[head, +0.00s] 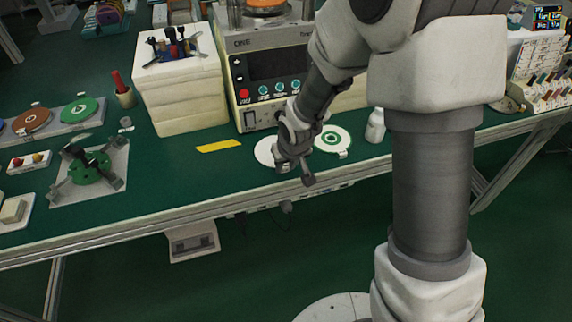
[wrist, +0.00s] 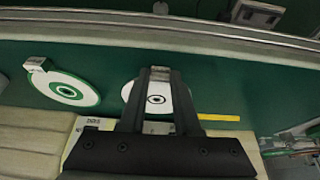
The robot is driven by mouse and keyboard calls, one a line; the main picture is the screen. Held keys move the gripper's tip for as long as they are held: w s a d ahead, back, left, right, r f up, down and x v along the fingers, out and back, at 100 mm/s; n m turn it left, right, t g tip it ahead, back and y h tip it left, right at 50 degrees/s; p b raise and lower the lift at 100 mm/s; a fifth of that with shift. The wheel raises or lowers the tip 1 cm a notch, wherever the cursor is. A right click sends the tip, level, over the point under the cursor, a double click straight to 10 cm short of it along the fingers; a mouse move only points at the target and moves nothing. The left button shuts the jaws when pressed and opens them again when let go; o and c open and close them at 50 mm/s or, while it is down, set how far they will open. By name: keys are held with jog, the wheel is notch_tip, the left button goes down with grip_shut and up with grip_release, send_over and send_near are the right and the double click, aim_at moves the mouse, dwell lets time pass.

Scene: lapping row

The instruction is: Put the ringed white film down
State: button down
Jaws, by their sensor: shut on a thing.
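The ringed white film (wrist: 148,111) is a white disc with a small dark ring at its middle, seen between my fingers in the wrist view. In the head view its white edge (head: 264,150) shows left of my gripper, which hides the rest. My gripper (wrist: 160,74) is shut on a small pale tab at the film's edge. In the head view my gripper (head: 283,167) is low over the green bench top, near the front edge. The film looks flat; whether it touches the bench I cannot tell.
A second white disc with a green ring (head: 332,138) lies just right. A white bottle (head: 375,126) stands beyond it. A yellow strip (head: 218,146) lies to the left. The machine with a control panel (head: 275,70) and a stacked pale box (head: 180,85) stand behind. Bare green bench (head: 175,180) is at front left.

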jog(key=c, duration=0.6)
grip_release()
jog(key=shift+s+r+p, duration=0.1)
jog(key=shift+r+p, duration=0.2)
jog(key=shift+r, duration=0.15)
jog(key=p+v, duration=0.3)
jog(key=v, duration=0.8)
jog(key=shift+s+d+r, duration=0.1)
jog(key=shift+s+r, duration=0.05)
jog(key=shift+s, duration=0.05)
jog(key=s+d+r+m, duration=0.1)
jog(key=s+d+r, duration=0.2)
jog(key=s+r, duration=0.2)
jog(key=s+d+r+m+t, duration=0.1)
jog(key=s+d+r, duration=0.3)
jog(key=s+r, duration=0.2)
jog(key=s+d+r+m+h, duration=0.1)
jog(key=s+d+r, duration=0.3)
jog(key=s+r, duration=0.1)
jog(key=shift+s+d+r, duration=0.1)
jog(key=shift+s+r, duration=0.1)
jog(key=shift+s, duration=0.25)
jog(key=shift+r+p, duration=0.1)
jog(key=shift+p, duration=0.25)
